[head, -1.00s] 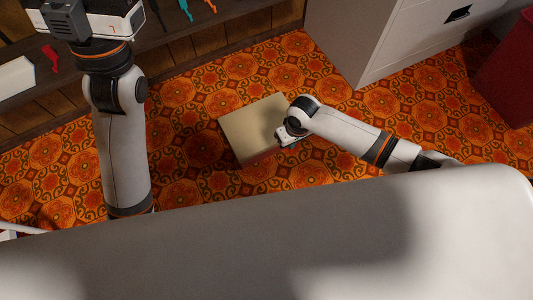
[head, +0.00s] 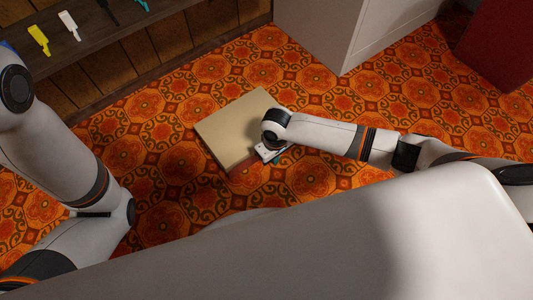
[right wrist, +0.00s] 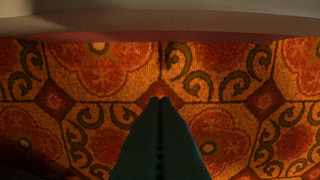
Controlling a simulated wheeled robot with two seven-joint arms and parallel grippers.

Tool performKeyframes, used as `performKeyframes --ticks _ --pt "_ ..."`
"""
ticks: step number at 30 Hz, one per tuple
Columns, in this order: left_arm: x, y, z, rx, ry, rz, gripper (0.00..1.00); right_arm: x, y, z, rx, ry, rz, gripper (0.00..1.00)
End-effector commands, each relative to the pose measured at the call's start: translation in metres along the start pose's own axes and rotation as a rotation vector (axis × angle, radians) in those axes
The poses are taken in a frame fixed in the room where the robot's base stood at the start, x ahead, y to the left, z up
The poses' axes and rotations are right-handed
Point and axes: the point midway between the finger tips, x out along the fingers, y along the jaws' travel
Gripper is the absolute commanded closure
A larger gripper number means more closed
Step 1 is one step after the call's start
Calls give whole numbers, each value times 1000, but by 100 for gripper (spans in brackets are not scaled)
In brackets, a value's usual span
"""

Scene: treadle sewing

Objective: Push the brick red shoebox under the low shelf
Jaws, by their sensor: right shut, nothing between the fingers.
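The shoebox (head: 232,128) lies flat on the patterned floor, with a tan lid and a brick red side showing below it. The low shelf (head: 92,36) is the dark wooden board at the upper left; the box is out on the floor, apart from it. My right gripper (head: 270,152) is down at the near right side of the box. In the right wrist view its dark fingers (right wrist: 160,102) are shut and empty, with the box's lid edge and red side (right wrist: 160,36) just ahead across the top. Whether they touch cannot be told. My left gripper is out of view; its arm shows at left.
A yellow tag (head: 39,39), a white tag (head: 70,22) and other small things lie on the shelf. A white cabinet (head: 350,30) stands at upper right, with a dark red object (head: 500,45) beyond. Patterned floor (head: 165,110) between box and shelf is clear.

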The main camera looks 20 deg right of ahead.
Motion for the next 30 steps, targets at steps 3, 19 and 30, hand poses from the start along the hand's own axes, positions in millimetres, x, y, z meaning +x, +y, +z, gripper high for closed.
performKeyframes --ticks 3,19,30 --pt "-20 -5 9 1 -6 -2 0 11 0 17 0 -7 1 100" --pt "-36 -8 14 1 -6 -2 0 4 0 40 0 -1 0 100" --pt "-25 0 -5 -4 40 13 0 -6 -10 40 6 -2 7 100"
